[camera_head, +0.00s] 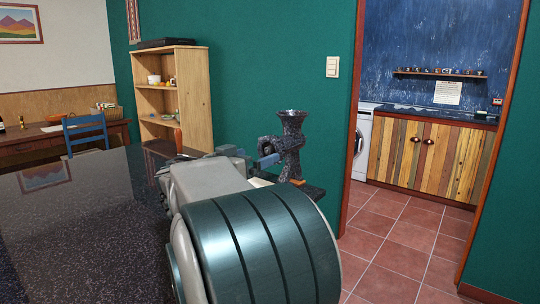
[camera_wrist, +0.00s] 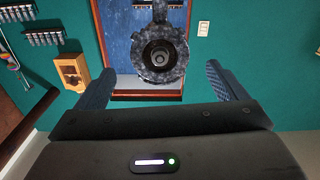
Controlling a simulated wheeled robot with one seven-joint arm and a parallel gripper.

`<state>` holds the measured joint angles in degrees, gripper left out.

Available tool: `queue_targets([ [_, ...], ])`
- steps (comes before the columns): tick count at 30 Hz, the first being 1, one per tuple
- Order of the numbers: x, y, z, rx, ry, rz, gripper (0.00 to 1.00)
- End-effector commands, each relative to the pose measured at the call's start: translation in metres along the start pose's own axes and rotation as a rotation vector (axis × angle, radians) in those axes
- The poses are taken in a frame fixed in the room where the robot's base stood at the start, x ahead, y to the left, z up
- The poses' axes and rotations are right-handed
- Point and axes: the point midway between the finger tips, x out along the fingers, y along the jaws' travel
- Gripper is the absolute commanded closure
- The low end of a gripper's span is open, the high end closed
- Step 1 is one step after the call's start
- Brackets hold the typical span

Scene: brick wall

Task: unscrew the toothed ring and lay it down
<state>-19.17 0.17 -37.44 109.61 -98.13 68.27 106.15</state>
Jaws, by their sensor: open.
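A dark speckled grinder (camera_head: 291,131) with a flared top stands beyond my arm in the head view. In the wrist view the toothed ring (camera_wrist: 140,45) shows face-on, a dark speckled collar with a notched rim around the grinder's round mouth. My gripper (camera_wrist: 160,69) is open and empty. Its two blue fingers are spread wide, one to the left and one to the right of the ring, and lower in the picture. Whether they reach its depth I cannot tell.
A dark speckled tabletop (camera_head: 85,230) fills the left and looks bare. A wooden shelf (camera_head: 198,105) stands behind it against the green wall. A doorway at right opens on a tiled floor (camera_head: 400,240) and wooden cabinets (camera_head: 428,152).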

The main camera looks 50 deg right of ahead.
Motion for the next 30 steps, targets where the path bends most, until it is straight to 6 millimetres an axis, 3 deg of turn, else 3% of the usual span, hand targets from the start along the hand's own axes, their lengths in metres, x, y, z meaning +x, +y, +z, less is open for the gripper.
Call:
queue_targets([
  [18, 0.044, 0.000, 0.002, -0.001, 0.000, 0.002, 0.08],
  [30, 0.051, 0.000, 0.001, -0.001, 0.000, -0.001, 0.08],
])
